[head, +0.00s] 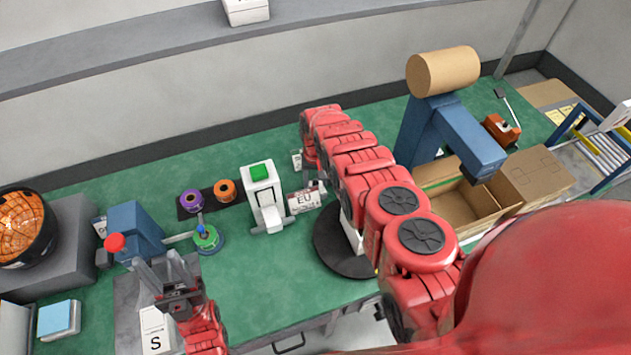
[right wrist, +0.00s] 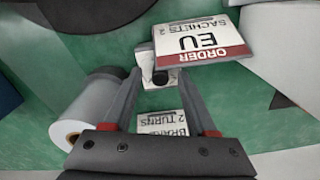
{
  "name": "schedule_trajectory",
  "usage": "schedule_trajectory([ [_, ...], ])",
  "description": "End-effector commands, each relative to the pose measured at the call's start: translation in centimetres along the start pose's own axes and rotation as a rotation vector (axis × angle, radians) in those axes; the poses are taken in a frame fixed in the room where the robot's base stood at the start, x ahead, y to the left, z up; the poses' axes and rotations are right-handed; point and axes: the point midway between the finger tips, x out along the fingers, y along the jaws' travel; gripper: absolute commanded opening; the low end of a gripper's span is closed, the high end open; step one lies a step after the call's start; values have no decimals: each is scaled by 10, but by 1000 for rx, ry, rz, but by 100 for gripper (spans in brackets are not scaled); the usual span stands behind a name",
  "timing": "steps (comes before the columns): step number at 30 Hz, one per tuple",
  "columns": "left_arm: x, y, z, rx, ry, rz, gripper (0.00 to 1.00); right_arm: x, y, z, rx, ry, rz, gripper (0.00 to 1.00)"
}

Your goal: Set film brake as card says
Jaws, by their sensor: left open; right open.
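In the right wrist view a small black knob (right wrist: 160,77) on a white plate sits between the fingertips of my right gripper (right wrist: 161,85). The jaws are open around it in the picture; contact cannot be told. An upside-down white card (right wrist: 162,122) between the fingers reads "2 TURNS" and part of "BRA". A grey-white film roll (right wrist: 85,110) lies left of the fingers. In the head view my right gripper (head: 314,180) is partly hidden by its arm, behind the EU order card (head: 305,201). My left gripper (head: 170,278) is open at lower left.
The order card also shows in the right wrist view (right wrist: 205,42), close beyond the right fingers. A white dispenser with a green top (head: 264,192) stands left of the right gripper. A black turntable (head: 335,255) and an open cardboard box (head: 455,207) are right. A white S box (head: 157,338) is at lower left.

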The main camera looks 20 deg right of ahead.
Motion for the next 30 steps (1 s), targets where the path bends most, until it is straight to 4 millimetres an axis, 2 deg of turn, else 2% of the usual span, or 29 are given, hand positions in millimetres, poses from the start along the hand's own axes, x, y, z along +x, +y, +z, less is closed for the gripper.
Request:
schedule_trajectory([
  [6, -3, 0, 0, 0, 0, 0, 50, 8, 0, 0, 0, 3, 0, 57],
  [15, -3, 0, 0, 0, 0, 0, 50, 8, 0, 0, 0, 3, 0, 57],
  [17, -3, 0, 0, 0, 0, 0, 50, 8, 0, 0, 0, 3, 0, 48],
  [25, -3, 0, 0, 0, 0, 0, 50, 8, 0, 0, 0, 3, 0, 0],
  [30, -3, 0, 0, 0, 0, 0, 50, 8, 0, 0, 0, 3, -1, 0],
])
